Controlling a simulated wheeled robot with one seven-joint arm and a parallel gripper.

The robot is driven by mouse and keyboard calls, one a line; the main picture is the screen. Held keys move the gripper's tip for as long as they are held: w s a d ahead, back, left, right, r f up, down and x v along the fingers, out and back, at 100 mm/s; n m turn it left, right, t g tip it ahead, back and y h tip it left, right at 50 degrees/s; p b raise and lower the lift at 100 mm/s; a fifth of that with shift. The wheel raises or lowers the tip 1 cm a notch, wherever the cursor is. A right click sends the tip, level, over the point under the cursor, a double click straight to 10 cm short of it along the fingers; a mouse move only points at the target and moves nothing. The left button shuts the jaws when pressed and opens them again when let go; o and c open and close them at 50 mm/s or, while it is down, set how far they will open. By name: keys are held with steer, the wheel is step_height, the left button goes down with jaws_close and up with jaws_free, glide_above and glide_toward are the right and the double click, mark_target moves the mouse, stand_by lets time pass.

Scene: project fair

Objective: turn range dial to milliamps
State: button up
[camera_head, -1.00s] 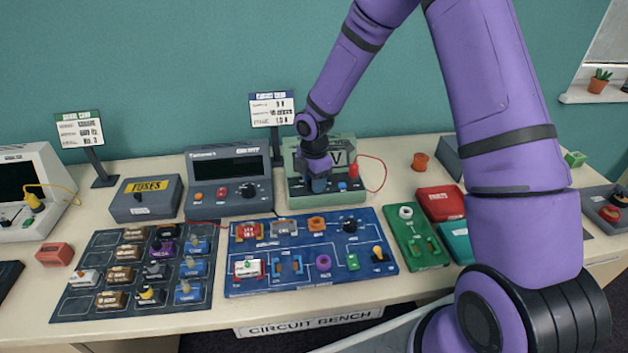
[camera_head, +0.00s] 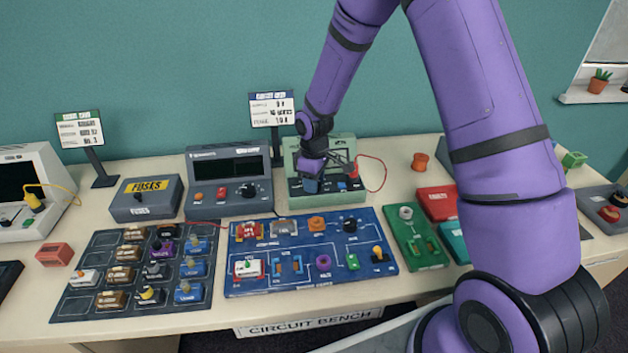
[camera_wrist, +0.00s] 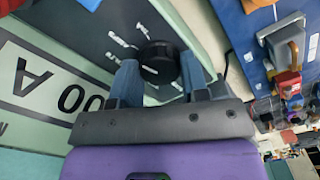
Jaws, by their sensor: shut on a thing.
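The pale green meter (camera_head: 345,197) stands at the back of the bench, with a display (camera_head: 342,158) on its upper face. In the wrist view its black round range dial (camera_wrist: 159,62) sits on the dark panel (camera_wrist: 95,45), among white marks too blurred to read. My gripper (camera_wrist: 160,78) has its blue-grey fingers on either side of the dial, shut on it. In the head view my gripper (camera_head: 312,184) covers the dial. The display (camera_wrist: 45,85) shows rotated large characters, including zeros and what looks like an A; part is cut off.
A dark grey bench supply (camera_head: 228,182) stands just left of the meter. A red lead (camera_head: 384,170) loops from the meter's right side. The blue circuit board (camera_head: 300,283) with several parts lies in front, and a green board (camera_head: 415,238) lies to its right.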

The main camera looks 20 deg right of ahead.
steer(key=m, duration=0.6)
steer(key=shift+m, duration=0.3)
stand_by(0.4)
steer(key=o, duration=0.9)
steer(key=shift+r, duration=0.1)
step_height(320, 180, up, 11)
steer(key=shift+f, duration=0.15)
